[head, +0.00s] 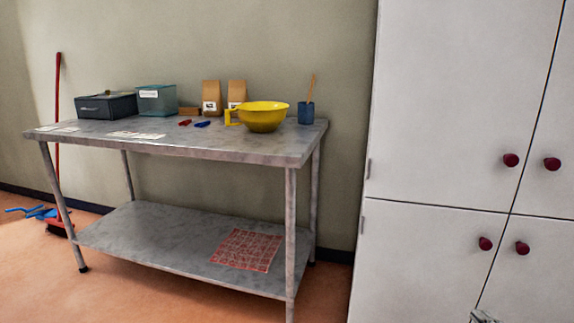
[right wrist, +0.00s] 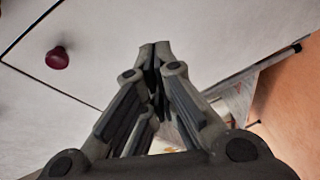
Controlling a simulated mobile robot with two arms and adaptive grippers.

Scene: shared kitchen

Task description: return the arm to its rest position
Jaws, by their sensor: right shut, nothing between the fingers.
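My right gripper (right wrist: 155,55) fills the middle of the right wrist view, with its fingers closed together and nothing between them. The white cupboard is behind it there. In the head view only a small grey tip of my right gripper (head: 482,316) shows at the bottom edge, in front of the white cupboard (head: 430,255). My left gripper is in neither view.
A metal table (head: 215,147) stands at the left with a yellow bowl (head: 264,118), a blue cup (head: 305,114), boxes and bags on top. A red-checked cloth (head: 246,250) lies on its lower shelf. A broom (head: 57,150) leans on the wall. Orange floor (head: 130,295) is open in front.

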